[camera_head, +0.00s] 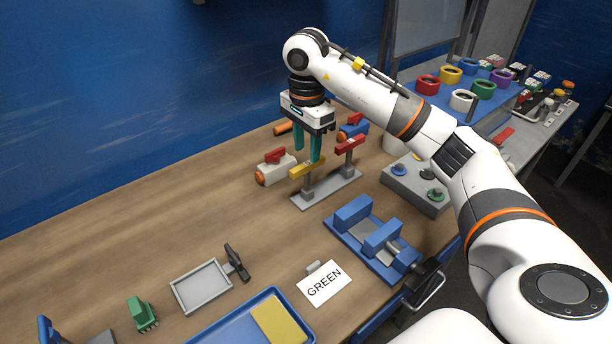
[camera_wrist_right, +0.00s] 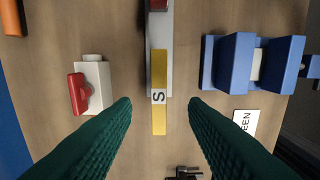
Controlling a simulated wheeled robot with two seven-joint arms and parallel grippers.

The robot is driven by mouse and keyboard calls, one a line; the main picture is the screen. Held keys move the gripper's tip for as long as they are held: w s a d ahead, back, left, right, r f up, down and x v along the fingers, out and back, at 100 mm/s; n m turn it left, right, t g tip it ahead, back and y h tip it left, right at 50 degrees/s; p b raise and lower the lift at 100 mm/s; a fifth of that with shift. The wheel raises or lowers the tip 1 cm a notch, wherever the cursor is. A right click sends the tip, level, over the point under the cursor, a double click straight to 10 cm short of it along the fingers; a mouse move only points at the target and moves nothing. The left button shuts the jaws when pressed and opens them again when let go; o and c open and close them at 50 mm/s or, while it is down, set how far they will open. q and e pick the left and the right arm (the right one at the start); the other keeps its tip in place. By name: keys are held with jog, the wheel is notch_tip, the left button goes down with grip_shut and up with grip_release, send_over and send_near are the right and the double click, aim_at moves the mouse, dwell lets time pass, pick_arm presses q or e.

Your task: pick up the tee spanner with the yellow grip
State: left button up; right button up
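The tee spanner with the yellow grip (camera_head: 304,171) stands upright in a grey stand (camera_head: 340,187), its bar on top. In the right wrist view the yellow grip (camera_wrist_right: 159,119), marked with an S, runs lengthwise between the fingertips. A similar red-gripped spanner (camera_head: 350,144) stands in the same stand. My right gripper (camera_head: 307,158) points down over the yellow grip, with green fingers. In the right wrist view the fingers (camera_wrist_right: 160,106) are wide apart, with no contact visible. The spanner's shaft is largely hidden under its bar. My left gripper is not in view.
A white valve with a red handle (camera_head: 275,167) lies close left of the stand; a blue valve (camera_head: 353,130) lies behind. A blue vise (camera_head: 368,236) and GREEN card (camera_head: 324,284) are in front. The wooden table (camera_head: 150,215) is clear at left.

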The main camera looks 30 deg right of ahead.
aim_at(307, 164)
notch_tip(307, 164, down, 4)
jog(key=shift+r, duration=0.15)
jog(key=shift+w+d+f+p, duration=0.1)
jog(key=shift+f+p, duration=0.8)
jog(key=shift+f, duration=1.9)
jog(key=shift+c, duration=0.3)
grip_shut()
